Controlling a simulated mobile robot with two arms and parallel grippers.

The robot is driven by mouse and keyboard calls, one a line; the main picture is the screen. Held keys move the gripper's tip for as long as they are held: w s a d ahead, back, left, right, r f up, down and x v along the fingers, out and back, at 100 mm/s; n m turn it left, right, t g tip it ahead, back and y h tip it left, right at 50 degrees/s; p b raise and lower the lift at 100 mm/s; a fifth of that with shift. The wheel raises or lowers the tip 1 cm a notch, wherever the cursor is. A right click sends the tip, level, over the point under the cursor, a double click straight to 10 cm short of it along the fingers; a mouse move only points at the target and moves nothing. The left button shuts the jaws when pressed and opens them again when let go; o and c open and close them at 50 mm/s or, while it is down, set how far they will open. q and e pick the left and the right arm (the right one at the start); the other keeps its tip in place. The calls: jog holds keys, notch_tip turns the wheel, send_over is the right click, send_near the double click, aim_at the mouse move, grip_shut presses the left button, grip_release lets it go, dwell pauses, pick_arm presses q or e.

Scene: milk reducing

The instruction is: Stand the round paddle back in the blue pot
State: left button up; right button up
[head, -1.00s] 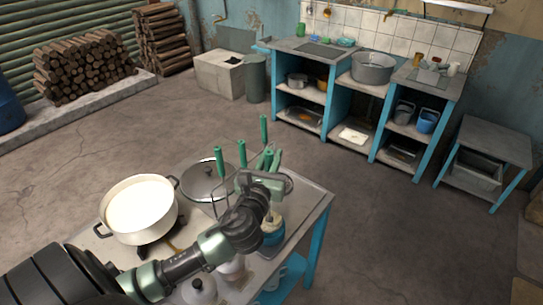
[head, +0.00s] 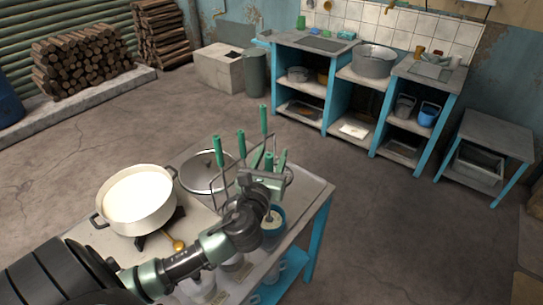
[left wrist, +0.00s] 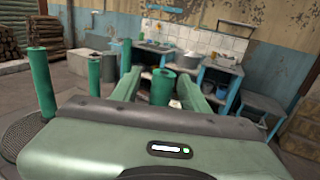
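My left gripper (head: 269,158) is over the right part of the metal table, its two green fingers pointing up and away. In the left wrist view a green handle (left wrist: 162,88) stands between the fingers, with gaps on both sides, so the gripper looks open. The blue pot (head: 273,238) is just below the gripper, partly covered by it, with something pale inside. I cannot tell which tool is the round paddle; its head is hidden. Several green-handled tools (head: 218,152) stand upright left of the gripper. My right gripper is not in view.
A large white pot of milk (head: 138,222) stands at the left, with a brass ladle (head: 178,246) near it. White-lidded containers are under my arm. The table's right edge (head: 318,215) is close; open floor lies beyond.

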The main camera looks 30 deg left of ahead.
pick_arm(q)
jog(key=shift+s+f, duration=0.1)
jog(key=shift+s+d, duration=0.15)
jog(key=shift+s, duration=0.15)
jog(key=b+v, duration=0.1)
jog(key=v, duration=0.5)
jog(key=shift+s+d+b, duration=0.1)
jog(key=shift+s+b, duration=0.1)
jog(key=shift+b, duration=0.2)
jog(key=shift+s+d, duration=0.1)
jog(key=shift+s, duration=0.15)
